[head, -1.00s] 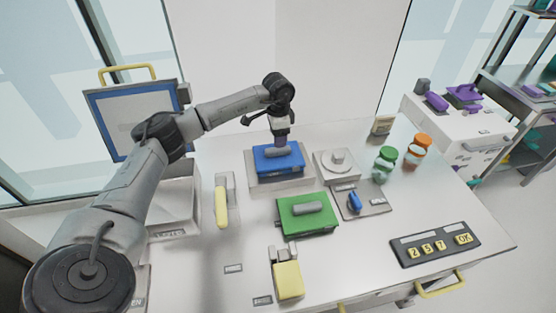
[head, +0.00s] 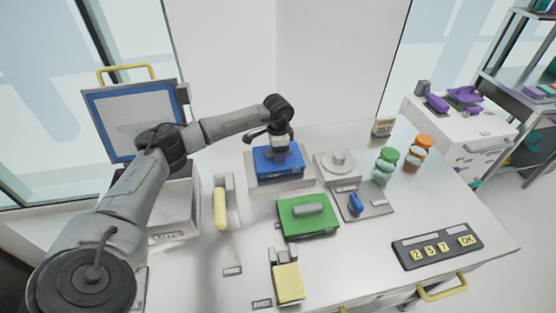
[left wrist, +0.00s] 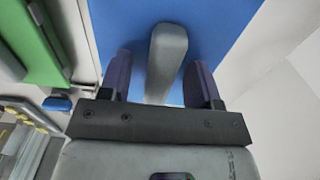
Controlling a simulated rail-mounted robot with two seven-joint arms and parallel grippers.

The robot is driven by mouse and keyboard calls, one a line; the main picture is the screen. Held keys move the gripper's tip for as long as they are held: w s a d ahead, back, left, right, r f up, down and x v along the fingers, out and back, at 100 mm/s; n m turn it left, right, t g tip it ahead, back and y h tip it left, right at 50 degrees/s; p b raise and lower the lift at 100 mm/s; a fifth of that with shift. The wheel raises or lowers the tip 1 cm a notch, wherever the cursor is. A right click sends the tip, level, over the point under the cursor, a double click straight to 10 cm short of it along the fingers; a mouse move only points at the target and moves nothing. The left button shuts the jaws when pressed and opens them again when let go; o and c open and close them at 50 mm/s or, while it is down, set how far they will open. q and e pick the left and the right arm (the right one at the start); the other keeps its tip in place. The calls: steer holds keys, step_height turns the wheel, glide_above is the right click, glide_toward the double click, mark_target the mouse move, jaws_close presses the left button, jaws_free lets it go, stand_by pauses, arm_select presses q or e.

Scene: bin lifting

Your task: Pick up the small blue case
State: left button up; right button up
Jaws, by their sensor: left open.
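The small blue case (head: 267,169) sits on a grey-white base at the back middle of the table. In the left wrist view its blue top (left wrist: 225,25) fills the upper middle, with a grey handle (left wrist: 166,62) standing on it. My left gripper (head: 279,151) is right over the case, pointing down. In the left wrist view the left gripper (left wrist: 160,84) is open, its purple fingers on either side of the handle, with a gap visible on each side. My right gripper is not in view.
A green case (head: 322,222) with a grey handle lies in front. A grey dial block (head: 337,165) stands close right of the blue case. Green-lidded (head: 385,166) and orange-lidded jars (head: 417,150) stand further right. A yellow-handled piece (head: 220,208) lies left.

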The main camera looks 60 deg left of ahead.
arm_select(q)
jaws_close()
steer(key=shift+r, duration=0.1)
steer(key=shift+r, duration=0.1)
stand_by(0.4)
